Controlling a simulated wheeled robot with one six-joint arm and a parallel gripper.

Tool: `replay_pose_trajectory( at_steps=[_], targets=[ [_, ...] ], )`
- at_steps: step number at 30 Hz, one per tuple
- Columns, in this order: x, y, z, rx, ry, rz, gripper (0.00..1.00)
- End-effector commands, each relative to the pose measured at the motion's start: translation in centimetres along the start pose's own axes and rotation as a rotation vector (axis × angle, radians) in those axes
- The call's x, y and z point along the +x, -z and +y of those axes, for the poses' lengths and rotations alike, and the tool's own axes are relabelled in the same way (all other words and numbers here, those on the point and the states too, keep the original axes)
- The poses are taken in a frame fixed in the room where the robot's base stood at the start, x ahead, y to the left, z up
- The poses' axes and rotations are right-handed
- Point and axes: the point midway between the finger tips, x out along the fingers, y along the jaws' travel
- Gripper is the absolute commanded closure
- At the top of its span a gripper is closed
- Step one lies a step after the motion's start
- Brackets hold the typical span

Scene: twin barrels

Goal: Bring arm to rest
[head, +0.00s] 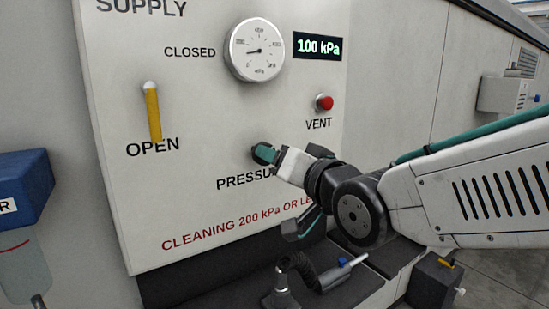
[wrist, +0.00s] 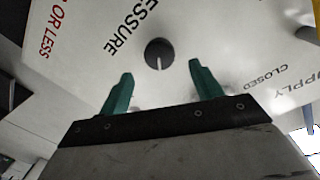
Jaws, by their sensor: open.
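My gripper (wrist: 160,88) has two teal fingers, spread apart and empty in the wrist view. The dark round pressure knob (wrist: 159,53) with a pale pointer line is ahead of the fingertips, between them in the picture and apart from them. In the head view my gripper (head: 266,153) is in front of the panel (head: 200,100) at the pressure knob (head: 256,150), hiding most of the knob and part of its label. My arm reaches in from the right.
A yellow lever (head: 153,115) points down at OPEN. A gauge (head: 254,50), a display (head: 317,46) reading 100 kPa and a red vent button (head: 324,102) are above my gripper. A black hose nozzle (head: 296,270) is below. A blue box (head: 22,185) is at left.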

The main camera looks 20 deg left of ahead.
Motion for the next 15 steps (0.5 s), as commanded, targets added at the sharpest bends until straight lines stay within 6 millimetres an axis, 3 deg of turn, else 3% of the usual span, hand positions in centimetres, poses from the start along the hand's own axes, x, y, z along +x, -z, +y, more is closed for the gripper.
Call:
replay_pose_trajectory(
  at_steps=[11, 15],
  targets=[
    [-0.3, 0.0, 0.0, -0.006, -0.001, -0.001, 0.35],
    [-0.5, -2.0, 1.3, -0.059, -0.057, -0.094, 0.35]
  ],
)
